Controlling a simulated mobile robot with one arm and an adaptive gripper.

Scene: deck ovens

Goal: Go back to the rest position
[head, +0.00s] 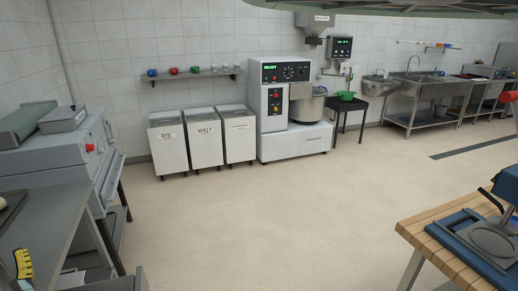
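My gripper is not in view, and no part of my arm can be made out for sure. The head view looks across a bakery room. A grey and white mixer (292,143) with a lit green display and a steel bowl (307,105) stands against the back wall.
Several lidded white bins (205,140) stand left of the mixer. A grey machine (75,150) and a metal table (45,225) line the left. A wooden-topped table (425,222) with blue equipment is at front right. Steel sinks (418,95) are back right. The middle floor (255,220) is clear.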

